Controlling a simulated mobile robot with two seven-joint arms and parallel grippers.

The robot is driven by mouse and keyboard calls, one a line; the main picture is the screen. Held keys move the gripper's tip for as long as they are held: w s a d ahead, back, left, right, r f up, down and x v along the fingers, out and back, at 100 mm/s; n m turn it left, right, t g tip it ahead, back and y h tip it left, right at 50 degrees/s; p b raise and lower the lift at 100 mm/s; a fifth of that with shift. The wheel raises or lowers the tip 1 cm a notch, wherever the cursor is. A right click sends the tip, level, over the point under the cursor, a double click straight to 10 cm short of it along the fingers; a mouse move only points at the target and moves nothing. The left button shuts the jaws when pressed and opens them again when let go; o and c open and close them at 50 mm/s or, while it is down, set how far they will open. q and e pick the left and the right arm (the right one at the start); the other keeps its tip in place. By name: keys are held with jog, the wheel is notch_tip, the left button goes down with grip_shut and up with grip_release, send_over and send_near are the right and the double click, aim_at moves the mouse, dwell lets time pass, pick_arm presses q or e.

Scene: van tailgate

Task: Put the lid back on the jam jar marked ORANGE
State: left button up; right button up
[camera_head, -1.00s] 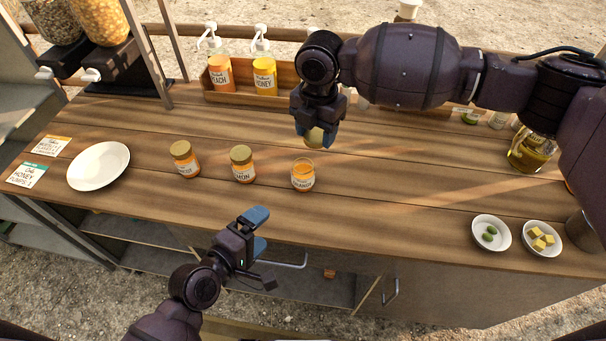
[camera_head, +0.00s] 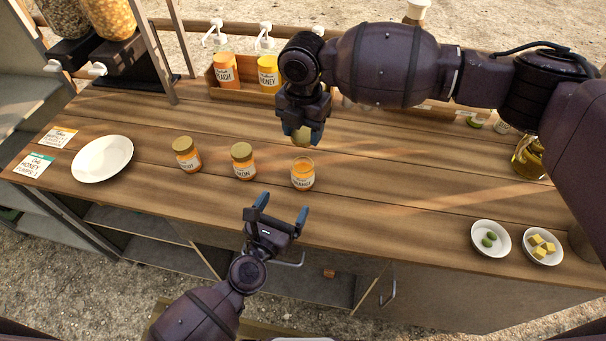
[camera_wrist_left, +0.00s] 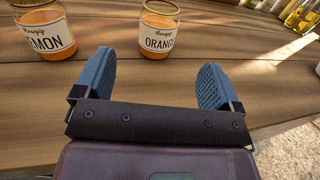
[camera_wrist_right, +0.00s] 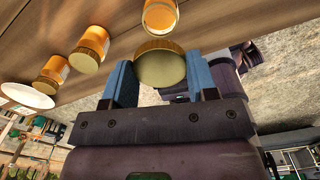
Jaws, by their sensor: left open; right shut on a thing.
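The ORANGE jar (camera_head: 303,175) stands upright and open on the counter, its label readable in the left wrist view (camera_wrist_left: 158,30). My right gripper (camera_head: 304,134) is shut on a gold lid (camera_wrist_right: 160,65), holding it in the air above and behind the jar, apart from it. The lid is partly hidden by the fingers in the head view (camera_head: 301,136). My left gripper (camera_head: 282,212) is open and empty at the counter's front edge, in front of the ORANGE jar, its fingers pointing toward the jar. In the left wrist view, the jar lies beyond the gap between the fingers.
The lidded LEMON jar (camera_head: 243,163) stands just left of the ORANGE jar, with another lidded jar (camera_head: 187,156) further left. A white plate (camera_head: 103,158) lies at far left. Two small bowls (camera_head: 490,250) (camera_head: 543,259) sit at right. Counter between jar and bowls is clear.

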dwell(0.4)
pick_arm(q)
jog(key=x, duration=1.2)
jog(key=shift+c, duration=0.4)
jog(key=c, duration=1.3)
jog(key=shift+a, duration=0.1)
pick_arm(e)
send_over(303, 155)
jog(key=s, duration=0.2)
jog(key=shift+f, duration=2.5)
jog(key=shift+f, duration=0.9)
jog(key=shift+f, duration=0.6)
